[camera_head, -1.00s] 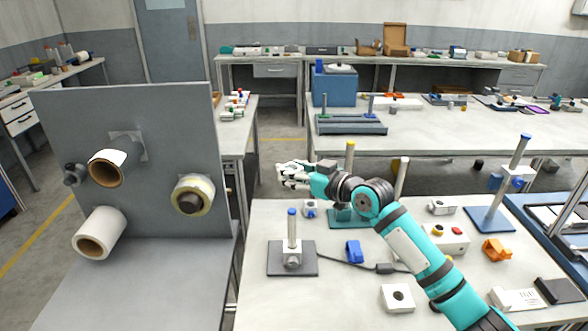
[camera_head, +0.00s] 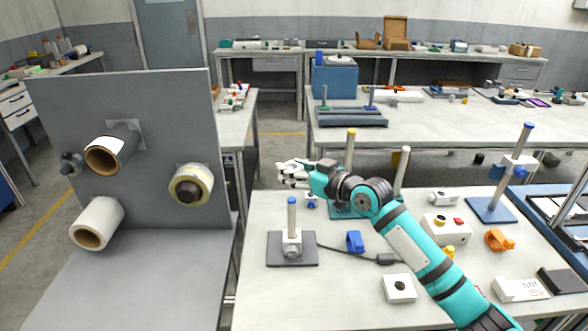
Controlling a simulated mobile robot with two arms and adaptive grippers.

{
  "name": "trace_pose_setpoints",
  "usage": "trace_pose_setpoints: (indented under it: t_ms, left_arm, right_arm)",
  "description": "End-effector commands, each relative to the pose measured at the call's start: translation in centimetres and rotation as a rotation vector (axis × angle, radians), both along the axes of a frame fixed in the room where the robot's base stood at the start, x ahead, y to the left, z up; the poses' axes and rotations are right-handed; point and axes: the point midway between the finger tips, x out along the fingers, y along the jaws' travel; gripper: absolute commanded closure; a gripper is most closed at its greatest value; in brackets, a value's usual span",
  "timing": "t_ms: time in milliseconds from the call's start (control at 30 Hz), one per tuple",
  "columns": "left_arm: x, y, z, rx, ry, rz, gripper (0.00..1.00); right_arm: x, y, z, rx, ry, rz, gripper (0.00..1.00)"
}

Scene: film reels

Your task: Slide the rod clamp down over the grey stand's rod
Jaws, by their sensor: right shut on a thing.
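The grey stand (camera_head: 304,257) is on the near table at left, with a dark grey base plate. Its upright rod (camera_head: 291,218) has a blue tip, and a pale block with a round knob sits around the rod's foot. My right gripper (camera_head: 284,174) is shut, above and behind the rod's top in the picture and apart from it. A small whitish thing shows at its fingers, apparently the rod clamp; the fingers largely hide it and blend with it. My left gripper is not in view.
A yellow-tipped stand (camera_head: 350,150) is behind my right arm. A blue clamp (camera_head: 355,241), a white block (camera_head: 399,288) and an orange clamp (camera_head: 498,240) lie on the table. A blue-tipped stand (camera_head: 490,209) is at right. A grey panel with rolls (camera_head: 150,200) stands at left.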

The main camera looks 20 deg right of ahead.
Motion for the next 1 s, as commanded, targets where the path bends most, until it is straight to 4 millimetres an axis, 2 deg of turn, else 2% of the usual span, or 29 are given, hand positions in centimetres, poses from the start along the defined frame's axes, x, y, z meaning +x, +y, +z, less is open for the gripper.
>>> trace_pose_setpoints:
  t_ms: [1000]
  left_arm:
    - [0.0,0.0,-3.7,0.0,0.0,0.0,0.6]
  right_arm:
    - [0.0,0.0,-4.8,0.0,-0.001,0.0,0.97]
